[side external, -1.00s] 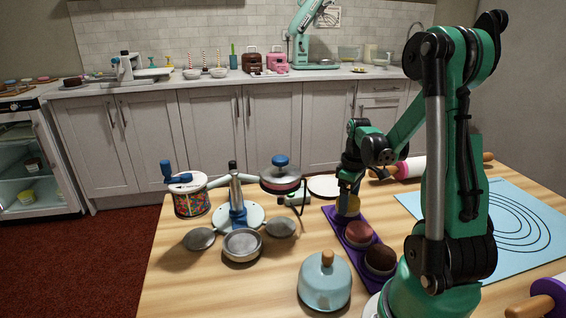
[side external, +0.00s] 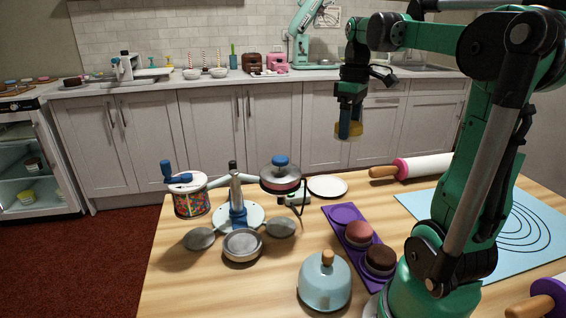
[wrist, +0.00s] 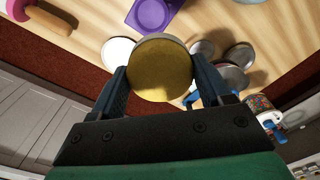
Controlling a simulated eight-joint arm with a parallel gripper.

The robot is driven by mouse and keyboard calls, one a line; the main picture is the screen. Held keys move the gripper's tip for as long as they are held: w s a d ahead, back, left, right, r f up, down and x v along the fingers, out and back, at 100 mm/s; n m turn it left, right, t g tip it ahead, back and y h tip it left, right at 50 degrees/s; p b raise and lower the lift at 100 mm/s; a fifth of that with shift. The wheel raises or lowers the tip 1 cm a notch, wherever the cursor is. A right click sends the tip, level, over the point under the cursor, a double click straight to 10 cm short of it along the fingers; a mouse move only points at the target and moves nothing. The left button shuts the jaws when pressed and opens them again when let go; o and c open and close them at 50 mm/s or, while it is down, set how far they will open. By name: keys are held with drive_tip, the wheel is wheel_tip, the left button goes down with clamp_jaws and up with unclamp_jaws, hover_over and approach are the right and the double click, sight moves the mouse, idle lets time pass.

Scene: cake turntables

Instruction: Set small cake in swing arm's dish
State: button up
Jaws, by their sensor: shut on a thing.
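My gripper (side external: 350,128) is shut on a small yellow cake (side external: 343,133) and holds it high above the table's far edge. In the wrist view the cake (wrist: 160,72) sits between both fingers. The swing-arm stand (side external: 237,205) is at the left of the table. Its open, empty-looking grey dish (side external: 242,246) faces the near side, with a round grey plate (side external: 200,239) to the left and another (side external: 281,228) to the right. The purple tray (side external: 342,213) has an empty far spot; a pink cake (side external: 359,234) and a brown cake (side external: 380,260) sit in it.
A blue domed lid (side external: 325,285) stands in front. A sprinkle-filled drum with a crank (side external: 191,200) is at left. A lidded dish on a stand (side external: 281,174) and a white plate (side external: 327,187) are behind. A rolling pin (side external: 420,168) and blue mat (side external: 510,212) are at right.

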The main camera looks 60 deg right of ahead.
drive_tip(key=w+a+n, duration=0.1)
drive_tip(key=w+a, duration=0.1)
drive_tip(key=w+a+n, duration=0.2)
drive_tip(key=w+a, duration=0.1)
drive_tip(key=w+a+n, duration=0.1)
drive_tip(key=w+a, duration=0.2)
drive_tip(key=shift+a+r, duration=0.1)
drive_tip(key=shift+r, duration=0.3)
drive_tip(key=w+a+n, duration=0.5)
drive_tip(key=a, duration=0.6)
hover_over(243, 244)
wheel_tip(243, 244, down, 15)
drive_tip(key=shift+r, duration=0.15)
drive_tip(key=shift+f, duration=2.3)
drive_tip(key=shift+f, duration=0.15)
drive_tip(key=o, duration=1.2)
